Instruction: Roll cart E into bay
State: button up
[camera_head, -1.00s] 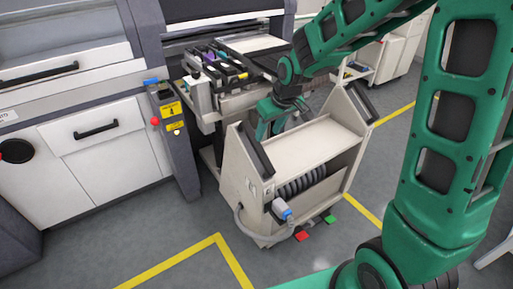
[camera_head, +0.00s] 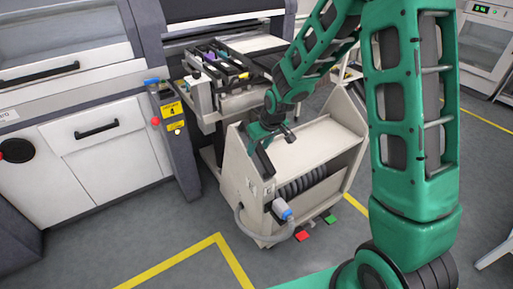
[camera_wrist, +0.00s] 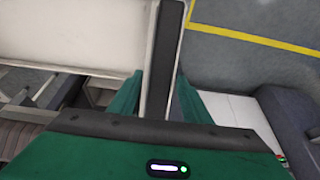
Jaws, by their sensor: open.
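A beige cart (camera_head: 318,146) stands in front of the machine opening, feeders (camera_head: 215,65) at its far end. I cannot read a letter E on it. Its near left side panel carries a black handle bar (camera_head: 264,160). My gripper (camera_head: 268,138) is open over the top of this bar. In the wrist view its green fingers (camera_wrist: 158,98) are on either side of the panel and black bar (camera_wrist: 173,45); I cannot tell whether they touch it. The bay opening (camera_head: 200,38) is partly covered by the feeders.
A grey post (camera_head: 178,150) with a yellow label reading 4 stands just left of the cart. Yellow floor lines (camera_head: 180,258) run in front. Red (camera_head: 301,235) and green (camera_head: 330,217) pedals lie at the cart's base, beside a hose with a blue-and-white end (camera_head: 281,208).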

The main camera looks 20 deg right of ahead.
grip_shut()
jog(key=shift+w+a, duration=0.1)
jog(key=shift+w, duration=0.05)
jog(key=shift+w+a+r, duration=0.1)
jog(key=shift+w+a, duration=0.05)
jog(key=shift+w, duration=0.4)
jog(key=shift+w+a, duration=0.15)
jog(key=shift+w, duration=0.35)
grip_release()
jog(key=shift+s, duration=0.1)
